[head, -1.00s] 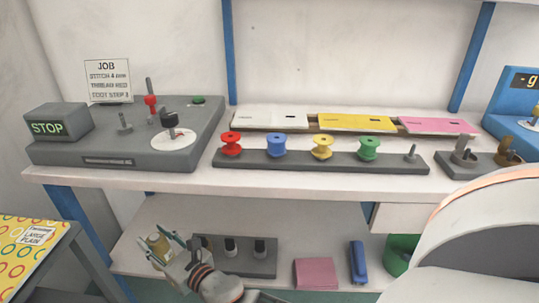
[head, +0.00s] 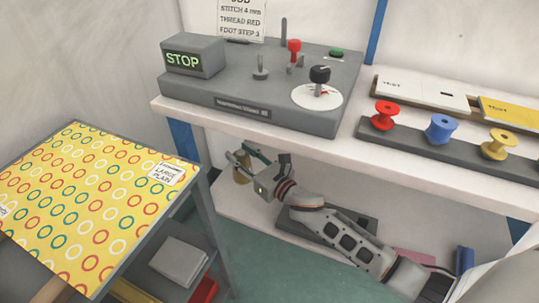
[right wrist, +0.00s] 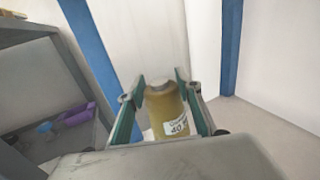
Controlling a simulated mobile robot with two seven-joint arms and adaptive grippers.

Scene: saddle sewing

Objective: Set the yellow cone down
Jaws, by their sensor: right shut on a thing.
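The yellow cone (head: 241,173) is a small, dull yellow spool. It is held at the left end of the lower shelf, partly hidden by my gripper. My right gripper (head: 246,158) is shut on it. In the right wrist view the cone (right wrist: 166,112) stands between the two green-lined fingers, with a white label low on its side. I cannot tell whether its base touches a surface. My left gripper is not in view.
The lower shelf (head: 228,200) lies below the bench, partly covered by my right arm. A grey rack (head: 310,229) sits on it behind the arm. At left, a cart carries a yellow ring-patterned sheet (head: 90,200). The grey STOP machine (head: 290,110) stands above.

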